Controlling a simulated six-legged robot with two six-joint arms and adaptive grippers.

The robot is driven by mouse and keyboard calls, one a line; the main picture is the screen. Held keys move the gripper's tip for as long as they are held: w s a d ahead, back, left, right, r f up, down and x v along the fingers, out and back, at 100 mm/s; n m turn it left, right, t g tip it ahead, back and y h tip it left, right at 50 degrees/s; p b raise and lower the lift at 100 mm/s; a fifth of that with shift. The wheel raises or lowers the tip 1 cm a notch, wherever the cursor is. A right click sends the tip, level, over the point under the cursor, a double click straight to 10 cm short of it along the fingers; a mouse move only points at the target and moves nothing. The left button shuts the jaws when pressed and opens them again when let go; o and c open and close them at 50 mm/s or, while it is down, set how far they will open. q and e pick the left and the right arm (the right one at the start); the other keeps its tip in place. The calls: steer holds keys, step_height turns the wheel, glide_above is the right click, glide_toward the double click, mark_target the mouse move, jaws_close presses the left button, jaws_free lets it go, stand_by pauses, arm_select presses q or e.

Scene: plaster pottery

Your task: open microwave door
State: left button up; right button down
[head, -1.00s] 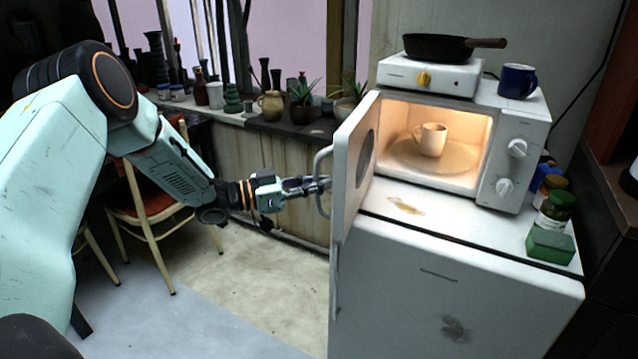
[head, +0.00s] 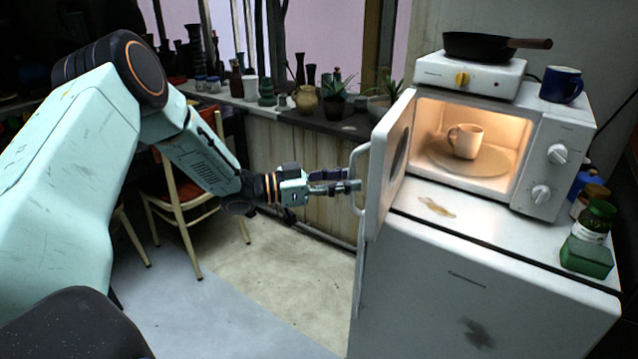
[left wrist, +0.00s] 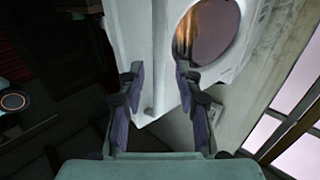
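The white microwave (head: 545,160) stands on a white fridge-like cabinet at right in the head view. Its door (head: 392,160) stands wide open, swung out to the left, and the lit inside shows a cream mug (head: 465,141) on the turntable. The door's curved handle (head: 358,178) faces my left gripper (head: 357,186), whose fingertips are at the handle. In the left wrist view the fingers (left wrist: 160,78) are apart, with the handle (left wrist: 157,60) between them and the door's round window (left wrist: 208,30) beyond. Contact with the handle is unclear. My right gripper is not in view.
A hot plate (head: 470,76) with a black pan (head: 490,44) and a blue mug (head: 561,84) sit on the microwave. A green box (head: 586,257) and bottles stand beside it. A chair (head: 190,190) is behind my left arm. The floor (head: 270,270) left of the cabinet is clear.

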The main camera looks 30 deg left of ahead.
arm_select(q)
steer(key=v, duration=1)
steer(key=shift+s+a, duration=0.15)
steer(key=shift+a, duration=0.1)
steer(key=shift+f, duration=0.1)
